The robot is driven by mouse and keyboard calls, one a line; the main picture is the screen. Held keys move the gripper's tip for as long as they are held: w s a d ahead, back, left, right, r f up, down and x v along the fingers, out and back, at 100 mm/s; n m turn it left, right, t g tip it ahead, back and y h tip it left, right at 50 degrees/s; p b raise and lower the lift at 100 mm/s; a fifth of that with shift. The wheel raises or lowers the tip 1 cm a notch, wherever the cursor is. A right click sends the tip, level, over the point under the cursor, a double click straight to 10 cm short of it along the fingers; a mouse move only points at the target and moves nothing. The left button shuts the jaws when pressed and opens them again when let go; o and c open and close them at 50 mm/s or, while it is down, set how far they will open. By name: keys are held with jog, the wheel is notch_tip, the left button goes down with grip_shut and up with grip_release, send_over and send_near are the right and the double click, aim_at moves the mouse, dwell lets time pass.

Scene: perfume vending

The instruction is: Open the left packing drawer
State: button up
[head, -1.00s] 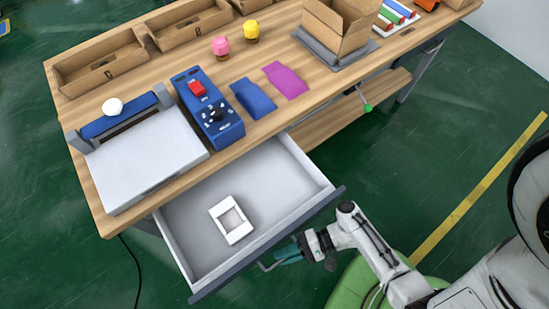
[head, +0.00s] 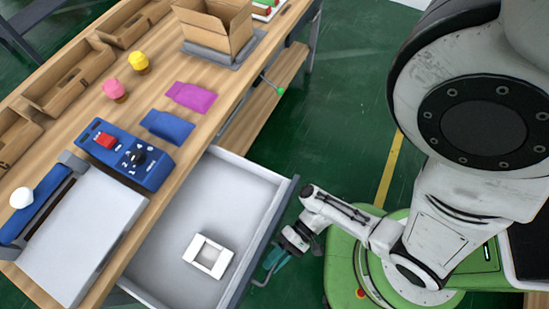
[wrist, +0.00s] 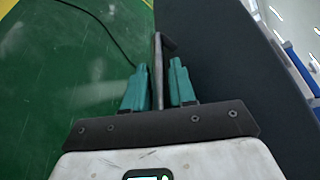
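The packing drawer (head: 225,196) is pulled out from under the wooden table in the head view. A small white open frame-like piece (head: 208,256) lies inside it. The drawer's dark front panel (head: 262,232) also shows in the wrist view (wrist: 215,60). The grey bar handle (head: 262,281) is on the front's outer side. My gripper (head: 271,264) is at this handle. In the wrist view, its two teal fingers (wrist: 158,82) stand on either side of the handle bar (wrist: 158,60), with narrow gaps visible, so it looks open around the bar.
The wooden table (head: 190,140) carries a blue control box (head: 125,155), a white-topped device (head: 80,235), blue (head: 168,126) and purple (head: 191,97) packets, and cardboard boxes (head: 215,28). A lower shelf (head: 262,110) lies beyond the drawer. Green floor beyond it is clear.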

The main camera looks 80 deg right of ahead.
jog(key=b+v, duration=0.1)
jog(key=v, duration=0.9)
jog(key=shift+s+d+b, duration=0.3)
